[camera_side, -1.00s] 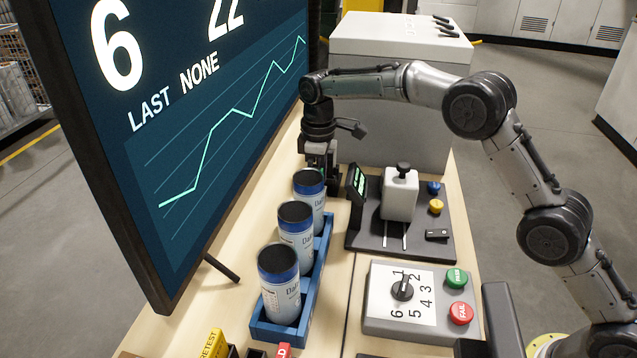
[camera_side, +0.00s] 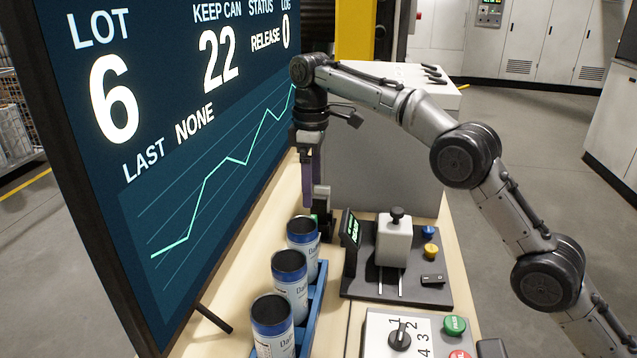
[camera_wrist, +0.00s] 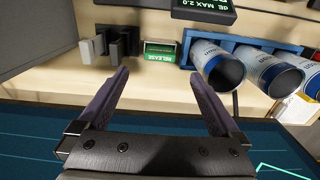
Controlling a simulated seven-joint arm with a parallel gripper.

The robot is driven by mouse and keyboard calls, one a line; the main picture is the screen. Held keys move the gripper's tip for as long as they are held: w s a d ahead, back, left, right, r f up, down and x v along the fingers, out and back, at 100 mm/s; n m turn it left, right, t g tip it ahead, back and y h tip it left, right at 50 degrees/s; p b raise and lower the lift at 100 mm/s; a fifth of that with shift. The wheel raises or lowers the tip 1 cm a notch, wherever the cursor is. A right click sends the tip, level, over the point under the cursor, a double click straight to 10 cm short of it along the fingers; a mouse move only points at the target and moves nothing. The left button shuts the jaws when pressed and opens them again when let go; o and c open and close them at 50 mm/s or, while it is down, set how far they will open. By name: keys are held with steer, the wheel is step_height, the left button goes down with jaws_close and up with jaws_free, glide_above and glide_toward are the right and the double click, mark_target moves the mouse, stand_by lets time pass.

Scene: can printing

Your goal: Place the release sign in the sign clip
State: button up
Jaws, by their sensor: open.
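The release sign (camera_wrist: 158,52), green with white lettering, shows in the wrist view beyond my fingertips, at a small green-edged box or holder. A grey upright piece with dark blocks (camera_wrist: 118,43), which looks like the sign clip, stands just left of it, apart. In the side view only a bit of green shows behind the far can, beside the dark base of that piece (camera_side: 325,226). My gripper (camera_wrist: 160,76) is open with nothing between its purple fingers; in the side view it (camera_side: 308,205) points down near the clip. I cannot tell whether the sign is seated in anything.
A blue rack (camera_side: 318,300) holds three cans (camera_side: 290,275) near the gripper. The large screen (camera_side: 190,160) stands close on the left. A printing fixture (camera_side: 395,245) and a dial panel (camera_side: 385,335) are on the right, with a grey cabinet (camera_side: 370,150) behind.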

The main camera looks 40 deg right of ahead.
steer(key=shift+r, duration=0.1)
steer(key=s+d+r+m+t, duration=0.15)
steer(key=s+d+r, duration=0.3)
steer(key=s, duration=0.45)
steer(key=s+d+r+m+t, duration=0.1)
steer(key=s+d+r+m, duration=0.2)
steer(key=s+r, duration=0.4)
steer(key=s+d+f+m+t, duration=0.1)
steer(key=s+f, duration=0.5)
steer(key=s, duration=0.6)
steer(key=s+d+f+m+t, duration=0.2)
steer(key=s+f, duration=0.4)
steer(key=s, duration=0.6)
steer(key=shift+d+m, duration=0.75)
steer(key=shift+d, duration=0.05)
